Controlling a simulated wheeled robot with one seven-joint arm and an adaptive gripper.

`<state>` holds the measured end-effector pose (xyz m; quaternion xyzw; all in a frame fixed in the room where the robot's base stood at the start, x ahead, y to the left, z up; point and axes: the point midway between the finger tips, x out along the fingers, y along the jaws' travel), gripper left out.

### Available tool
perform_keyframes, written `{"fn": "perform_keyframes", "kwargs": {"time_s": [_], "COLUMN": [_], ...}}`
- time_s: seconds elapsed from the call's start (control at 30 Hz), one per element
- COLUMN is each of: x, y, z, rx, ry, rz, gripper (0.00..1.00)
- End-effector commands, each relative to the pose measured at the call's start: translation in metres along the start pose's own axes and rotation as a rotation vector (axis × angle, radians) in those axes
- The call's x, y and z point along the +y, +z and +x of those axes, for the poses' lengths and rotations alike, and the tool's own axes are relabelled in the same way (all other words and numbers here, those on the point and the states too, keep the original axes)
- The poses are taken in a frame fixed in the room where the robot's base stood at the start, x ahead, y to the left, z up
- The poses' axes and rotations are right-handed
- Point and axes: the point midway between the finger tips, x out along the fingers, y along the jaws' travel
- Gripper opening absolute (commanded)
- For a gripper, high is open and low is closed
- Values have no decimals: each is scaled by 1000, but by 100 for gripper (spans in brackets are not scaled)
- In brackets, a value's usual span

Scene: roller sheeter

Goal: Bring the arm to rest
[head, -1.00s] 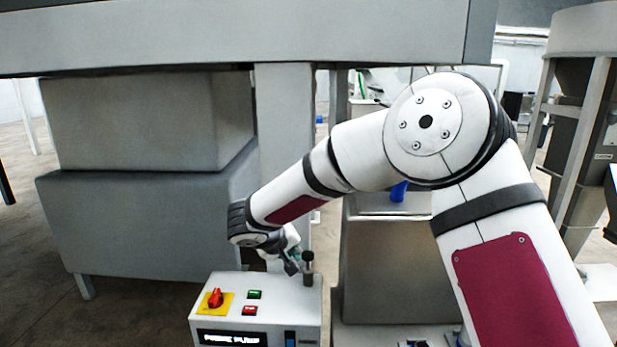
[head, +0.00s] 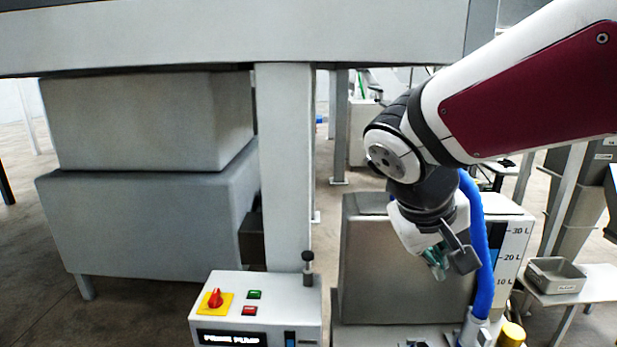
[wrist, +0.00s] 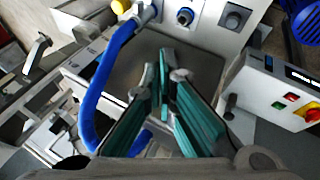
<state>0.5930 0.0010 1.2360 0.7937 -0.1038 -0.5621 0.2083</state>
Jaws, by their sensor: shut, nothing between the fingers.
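My gripper (head: 448,260) hangs at the end of my bent arm, in front of the grey tank and left of the blue hose (head: 483,245) in the head view. In the wrist view the teal-padded fingers of my gripper (wrist: 165,65) come together at their tips, with nothing between them. The control box (head: 256,310), with a red rotary knob (head: 215,298), a green button and a red button, stands to the left and apart from my gripper. Its display reads "PRIME PUMP".
The grey tank (head: 395,265) with a litre scale stands behind my gripper. A yellow cap (head: 511,334) sits low by the hose. A small tray (head: 556,276) rests on a shelf at right. A large grey machine beam (head: 240,30) spans the top.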

Motion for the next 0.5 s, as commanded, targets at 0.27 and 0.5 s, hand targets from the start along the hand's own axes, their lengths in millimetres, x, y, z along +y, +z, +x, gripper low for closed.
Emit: {"fn": "perform_keyframes", "kwargs": {"time_s": [0.27,0.5], "x": [9,-5], "y": [91,130], "z": [-30,-44], "rx": [30,101], "ry": [-207,-359], "rz": [154,231], "gripper": [0,0]}}
